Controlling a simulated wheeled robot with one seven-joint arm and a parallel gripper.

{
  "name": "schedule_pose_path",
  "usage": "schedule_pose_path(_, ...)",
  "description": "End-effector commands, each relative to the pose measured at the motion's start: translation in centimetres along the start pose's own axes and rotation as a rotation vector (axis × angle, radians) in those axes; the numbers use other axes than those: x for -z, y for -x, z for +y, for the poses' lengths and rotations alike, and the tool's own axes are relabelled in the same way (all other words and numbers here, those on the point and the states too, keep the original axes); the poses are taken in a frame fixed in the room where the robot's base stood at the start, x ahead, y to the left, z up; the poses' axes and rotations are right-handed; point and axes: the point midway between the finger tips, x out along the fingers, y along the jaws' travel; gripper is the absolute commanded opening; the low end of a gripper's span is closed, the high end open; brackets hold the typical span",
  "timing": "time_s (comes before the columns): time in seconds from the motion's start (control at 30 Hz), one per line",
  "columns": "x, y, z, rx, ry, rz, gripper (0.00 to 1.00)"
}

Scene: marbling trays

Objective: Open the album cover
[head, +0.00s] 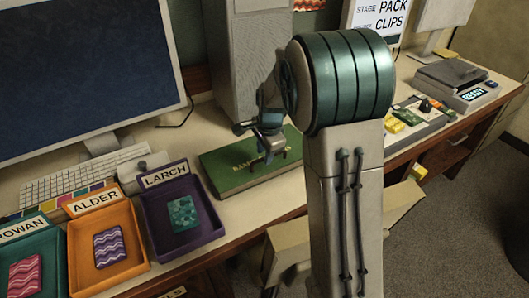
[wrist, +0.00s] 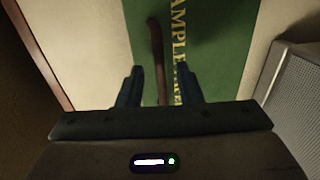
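The green album (head: 232,174) lies flat on the desk with its cover closed and pale lettering on it. In the wrist view the cover (wrist: 220,55) fills the middle. A thin dark brown strip (wrist: 157,45) runs along it, perhaps a handle or ribbon. My gripper (head: 277,157) is over the right part of the album. In the wrist view its two fingers (wrist: 159,78) are apart, one on each side of the strip, with gaps to it. Nothing is seen held. I cannot tell whether the fingertips touch the cover. My arm hides the album's right end in the head view.
A purple LARCH tray (head: 157,232), an orange ALDER tray (head: 78,265) and a teal ROWAN tray (head: 52,240) stand left of the album. A grey computer tower (head: 232,60) stands behind it. A keyboard (head: 85,172) and monitor (head: 85,70) are at left.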

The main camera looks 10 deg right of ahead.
Motion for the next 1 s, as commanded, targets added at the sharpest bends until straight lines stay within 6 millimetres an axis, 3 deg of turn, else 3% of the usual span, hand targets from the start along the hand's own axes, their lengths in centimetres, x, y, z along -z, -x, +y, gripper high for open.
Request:
schedule_pose_path(0.37,0.0,-0.7,0.0,0.001,0.001,0.000,0.33)
schedule_pose_path(0.5,0.0,-0.7,0.0,0.001,0.001,0.000,0.00)
schedule_pose_path(1.0,-1.2,0.7,-1.2,-0.070,0.025,-0.003,0.00)
